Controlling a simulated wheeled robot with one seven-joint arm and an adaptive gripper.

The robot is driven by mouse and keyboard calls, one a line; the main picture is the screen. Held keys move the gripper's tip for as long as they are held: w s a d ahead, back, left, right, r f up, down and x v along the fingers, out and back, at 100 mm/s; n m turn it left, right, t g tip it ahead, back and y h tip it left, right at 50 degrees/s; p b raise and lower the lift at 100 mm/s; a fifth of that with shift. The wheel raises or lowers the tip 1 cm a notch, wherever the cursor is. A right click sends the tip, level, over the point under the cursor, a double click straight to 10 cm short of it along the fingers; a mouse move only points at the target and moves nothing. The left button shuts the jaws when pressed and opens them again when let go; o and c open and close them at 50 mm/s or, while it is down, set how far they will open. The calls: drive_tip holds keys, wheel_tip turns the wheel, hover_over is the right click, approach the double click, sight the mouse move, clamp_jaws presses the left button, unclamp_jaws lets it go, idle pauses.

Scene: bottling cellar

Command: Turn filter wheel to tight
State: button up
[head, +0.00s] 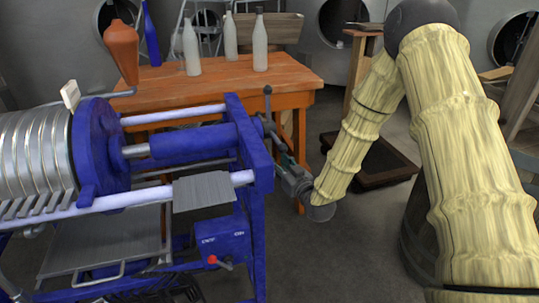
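The blue filter press (180,141) with its stack of ribbed silver plates (35,150) fills the left of the head view. Its wheel (268,122) is at the right end of the spindle, behind the blue end plate (250,150). It is seen nearly edge-on, with a dark knobbed handle rising at the top. My gripper (284,160) reaches in from the right, close to the lower side of the wheel. Its fingers are small and partly hidden, so I cannot tell whether they touch the wheel or are closed on it.
A wooden table (220,84) with pale bottles (260,42) and a blue bottle (151,35) stands behind the press. A control box (222,240) with a red-knobbed lever sits low on the press. Grey floor is free in front of my arm.

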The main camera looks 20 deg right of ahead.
drive_tip(key=x, duration=0.6)
drive_tip(key=shift+w+a, duration=0.1)
drive_tip(key=shift+w, duration=0.2)
clamp_jaws()
